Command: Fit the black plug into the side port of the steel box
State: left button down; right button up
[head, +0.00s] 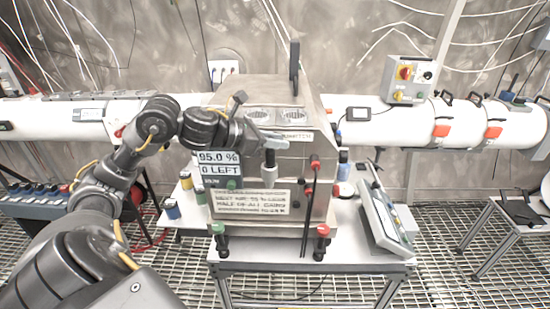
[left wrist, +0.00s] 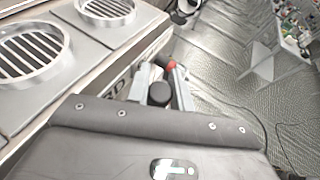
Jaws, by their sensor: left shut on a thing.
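The steel box (head: 262,172) stands on a white table in the middle of the head view, with round vents on top and a "95.0 %" sign on its front. My left gripper (head: 270,146) reaches over from the left and is in front of the box's upper front edge. It is shut on the black plug, whose dark round end (left wrist: 159,93) shows between the fingers in the left wrist view; in the head view the plug (head: 269,159) hangs upright below the fingers. The side port cannot be made out clearly. My right gripper is not in view.
Red and black knobs (head: 315,163) stick out at the box's right edge. A tilted panel (head: 383,215) lies right of the box on the table (head: 310,266). Small jars (head: 171,209) stand at left. A white pipe (head: 459,122) runs behind. The near floor is open grating.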

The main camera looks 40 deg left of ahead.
aim_at(270, 153)
pick_arm(q)
jog(key=f+b, duration=0.1)
jog(key=f, duration=0.1)
jog(key=s+f+b, duration=0.1)
jog(key=shift+d+f, duration=0.15)
jog(key=shift+f, duration=0.25)
jog(key=c, duration=1.6)
grip_release()
jog(key=shift+w+f, duration=0.1)
jog(key=o, duration=0.4)
jog(key=shift+w, duration=0.4)
jog(key=shift+c, duration=0.2)
jog(key=shift+w, duration=0.1)
jog(key=shift+s, duration=0.2)
jog(key=shift+b+v, duration=0.6)
jog(key=shift+v, duration=0.15)
jog(key=b+v, duration=0.6)
jog(key=v, duration=0.4)
jog(key=shift+s+a+r+b, duration=0.25)
jog(key=shift+r+b, duration=0.1)
jog(key=shift+r, duration=0.1)
